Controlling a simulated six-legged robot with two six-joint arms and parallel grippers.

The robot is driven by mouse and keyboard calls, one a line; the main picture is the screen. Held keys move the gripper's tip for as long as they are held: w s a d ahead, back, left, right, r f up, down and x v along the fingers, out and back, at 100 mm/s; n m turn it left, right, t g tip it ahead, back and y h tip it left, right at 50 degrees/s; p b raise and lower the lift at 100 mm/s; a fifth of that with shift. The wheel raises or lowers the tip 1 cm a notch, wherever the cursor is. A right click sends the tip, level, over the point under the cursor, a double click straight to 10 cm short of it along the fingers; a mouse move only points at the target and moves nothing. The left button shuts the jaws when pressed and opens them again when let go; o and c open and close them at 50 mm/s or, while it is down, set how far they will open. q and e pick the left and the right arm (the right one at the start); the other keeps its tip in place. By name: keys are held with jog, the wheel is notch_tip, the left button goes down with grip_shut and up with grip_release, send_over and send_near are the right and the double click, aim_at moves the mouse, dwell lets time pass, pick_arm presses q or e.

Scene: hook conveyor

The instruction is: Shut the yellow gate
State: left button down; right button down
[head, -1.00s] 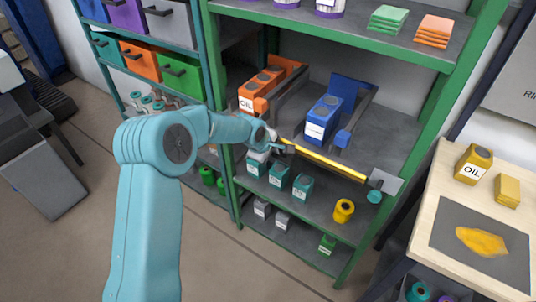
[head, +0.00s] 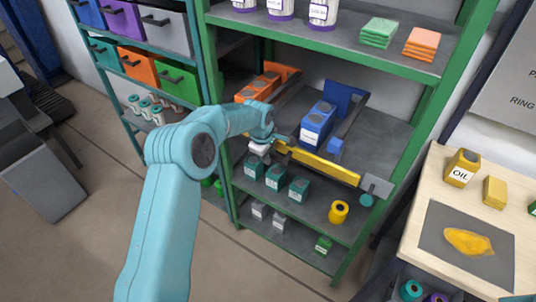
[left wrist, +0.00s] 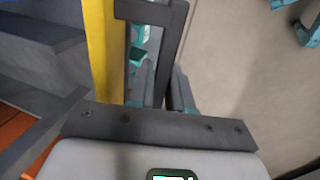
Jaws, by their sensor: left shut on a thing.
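The yellow gate (head: 322,167) is a long bar along the front edge of the middle shelf, in front of the orange and blue lanes. Its right end meets a grey plate (head: 376,186) with a teal knob below. My left gripper (head: 281,141) is at the gate's left end, shut on its dark handle. In the left wrist view the gate (left wrist: 106,50) runs upright, with the dark handle (left wrist: 150,12) beside it. The finger contact is partly hidden. My right gripper is not in view.
A blue box (head: 317,122) and orange boxes (head: 256,90) stand on the shelf behind the gate. Teal boxes (head: 275,177) and a yellow spool (head: 338,212) stand below. A wooden table (head: 418,222) stands at right.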

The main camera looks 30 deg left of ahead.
pick_arm(q)
jog(key=c, duration=1.1)
grip_release()
jog(key=shift+r, duration=0.1)
jog(key=b+v, duration=0.2)
jog(key=v, duration=1.4)
jog(key=shift+r, duration=0.1)
